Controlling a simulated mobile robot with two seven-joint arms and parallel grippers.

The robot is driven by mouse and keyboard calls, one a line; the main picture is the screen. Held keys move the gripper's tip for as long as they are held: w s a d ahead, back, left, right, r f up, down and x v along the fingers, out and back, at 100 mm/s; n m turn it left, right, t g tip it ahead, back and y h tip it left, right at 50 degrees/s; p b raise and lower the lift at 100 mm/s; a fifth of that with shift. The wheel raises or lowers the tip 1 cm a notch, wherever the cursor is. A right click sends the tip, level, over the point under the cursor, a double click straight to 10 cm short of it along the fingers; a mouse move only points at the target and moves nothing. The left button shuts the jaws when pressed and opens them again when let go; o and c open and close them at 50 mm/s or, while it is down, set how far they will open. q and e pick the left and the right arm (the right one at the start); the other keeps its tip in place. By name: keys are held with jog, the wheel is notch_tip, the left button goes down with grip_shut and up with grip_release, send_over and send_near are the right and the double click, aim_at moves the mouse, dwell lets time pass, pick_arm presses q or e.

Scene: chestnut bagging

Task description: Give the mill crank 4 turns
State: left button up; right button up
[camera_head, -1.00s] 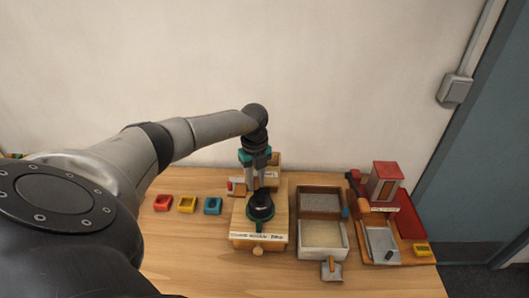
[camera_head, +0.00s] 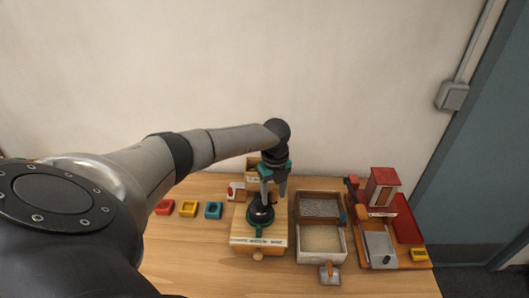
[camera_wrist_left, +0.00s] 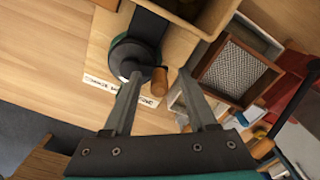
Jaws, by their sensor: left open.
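The mill (camera_head: 258,236) is a light wooden box with a label on its front, a small knob below it and a dark, green-edged round top. In the left wrist view the mill's crank (camera_wrist_left: 132,55) shows as a dark disc and arm with an upright wooden knob (camera_wrist_left: 159,81). My left gripper (camera_head: 272,198) points down over the mill's top. In the left wrist view its fingers (camera_wrist_left: 162,88) are open, with the knob between them in the picture. I cannot tell whether they touch it. My right gripper is not in view.
Right of the mill stands a two-part box (camera_head: 321,259) with a mesh screen. Further right is a red-and-wood station (camera_head: 383,185) with a grey plate. Red, yellow and blue small trays (camera_head: 188,208) lie to the left. The table front (camera_head: 205,265) is clear.

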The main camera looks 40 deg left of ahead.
pick_arm(q)
jog(key=shift+r, duration=0.1)
notch_tip(320, 180, up, 5)
jog(key=p, duration=0.4)
jog(key=shift+p, duration=0.3)
jog(key=shift+r, duration=1.15)
jog(key=shift+c, duration=0.4)
grip_shut()
